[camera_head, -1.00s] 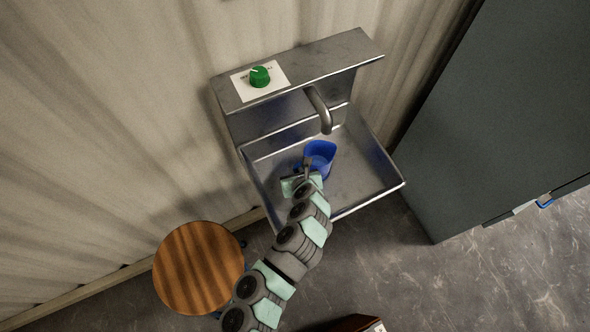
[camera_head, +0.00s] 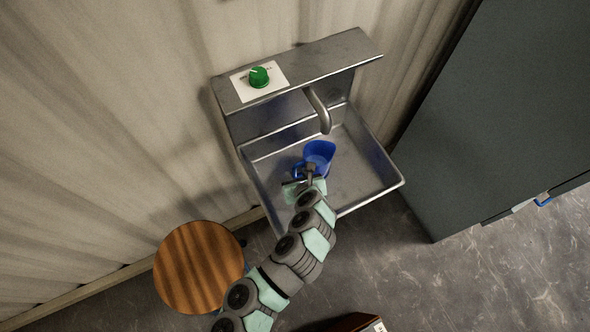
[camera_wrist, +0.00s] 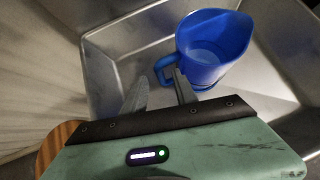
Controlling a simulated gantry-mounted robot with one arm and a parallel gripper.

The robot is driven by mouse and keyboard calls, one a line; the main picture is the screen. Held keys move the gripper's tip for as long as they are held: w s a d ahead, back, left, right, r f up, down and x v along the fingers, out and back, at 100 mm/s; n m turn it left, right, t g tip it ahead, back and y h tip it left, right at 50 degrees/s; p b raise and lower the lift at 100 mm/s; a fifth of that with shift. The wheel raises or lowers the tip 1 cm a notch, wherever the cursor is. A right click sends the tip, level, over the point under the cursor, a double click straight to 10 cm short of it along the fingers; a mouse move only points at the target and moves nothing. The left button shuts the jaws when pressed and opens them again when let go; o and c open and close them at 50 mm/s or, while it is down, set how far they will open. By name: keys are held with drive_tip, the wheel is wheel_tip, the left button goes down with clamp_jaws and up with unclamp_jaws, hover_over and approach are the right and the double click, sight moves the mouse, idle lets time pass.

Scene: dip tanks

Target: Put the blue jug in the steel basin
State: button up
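The blue jug (camera_head: 320,151) stands upright inside the steel basin (camera_head: 361,192), near the basin's middle, below the spout. It also shows in the wrist view (camera_wrist: 213,47), with its handle towards my gripper. My gripper (camera_head: 298,176) is over the basin's front left part, just beside the jug. In the wrist view my gripper (camera_wrist: 159,76) has its two fingers apart. The jug's handle lies just past the fingertips, and the right finger overlaps its lower end. I cannot tell whether that finger touches it.
A curved spout (camera_head: 320,113) hangs over the basin's back. A green knob (camera_head: 259,77) sits on the shelf behind. A round wooden stool (camera_head: 199,267) stands at the front left, and a dark grey cabinet (camera_head: 490,110) stands at the right. The basin's right side is empty.

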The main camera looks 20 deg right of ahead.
drive_tip(key=v, duration=0.7)
drive_tip(key=shift+p, duration=0.45)
drive_tip(key=shift+s+r, duration=0.1)
drive_tip(key=shift+s, duration=0.05)
idle(1.6)
